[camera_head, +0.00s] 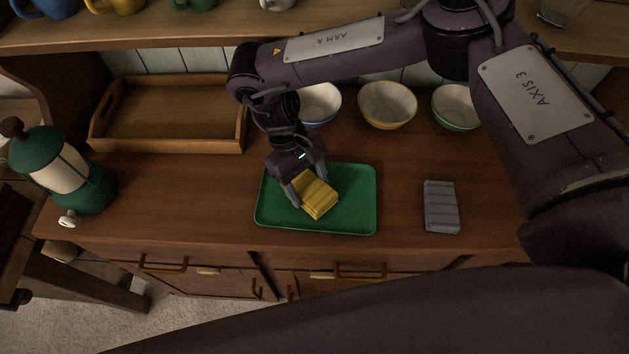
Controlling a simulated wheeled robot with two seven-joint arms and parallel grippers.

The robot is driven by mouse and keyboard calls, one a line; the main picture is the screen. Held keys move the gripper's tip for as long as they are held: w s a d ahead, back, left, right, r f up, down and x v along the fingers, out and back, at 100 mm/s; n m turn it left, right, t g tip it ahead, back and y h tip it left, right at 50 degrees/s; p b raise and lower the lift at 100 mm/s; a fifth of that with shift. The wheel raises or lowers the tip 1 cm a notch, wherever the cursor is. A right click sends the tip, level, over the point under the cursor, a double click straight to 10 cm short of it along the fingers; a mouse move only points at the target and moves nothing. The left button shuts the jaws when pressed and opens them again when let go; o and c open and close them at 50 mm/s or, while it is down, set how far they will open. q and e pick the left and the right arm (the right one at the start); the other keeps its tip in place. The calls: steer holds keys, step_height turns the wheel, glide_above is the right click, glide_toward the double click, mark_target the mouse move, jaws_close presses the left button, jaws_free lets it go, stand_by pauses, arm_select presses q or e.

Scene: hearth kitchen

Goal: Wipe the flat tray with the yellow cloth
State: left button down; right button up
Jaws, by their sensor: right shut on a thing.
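The flat green tray (352,190) lies on the wooden counter in the head view. The folded yellow cloth (319,198) is over the left-middle part of the tray and looks to be on its surface. My right gripper (306,188) points down over the tray and is shut on the yellow cloth. Part of the tray's left side and floor is hidden behind the gripper and the cloth. My left gripper is not in view.
A grey ridged block (441,206) lies right of the tray. A wooden box tray (170,115) stands back left, a green press pot (62,170) at far left. Bowls, including a yellow one (387,105), line the back. Counter between tray and pot is clear.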

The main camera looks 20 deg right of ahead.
mark_target(326, 189)
steer(key=shift+d+f+p, duration=0.1)
steer(key=shift+p, duration=0.2)
steer(key=shift+s+d+p, duration=0.25)
steer(key=shift+d+p, duration=0.1)
steer(key=shift+d, duration=0.15)
steer(key=shift+s+d+p, duration=0.25)
steer(key=shift+d+p, duration=0.1)
steer(key=shift+d, duration=0.1)
steer(key=shift+s+d+f+p, duration=0.2)
steer(key=shift+d+p, duration=0.1)
steer(key=shift+d, duration=0.25)
steer(key=shift+s+d+f, duration=0.1)
steer(key=shift+d, duration=0.05)
step_height(326, 189, up, 5)
steer(key=p, duration=0.5)
steer(key=shift+f, duration=0.15)
steer(key=shift+r+p, duration=0.75)
steer(key=shift+p, duration=0.3)
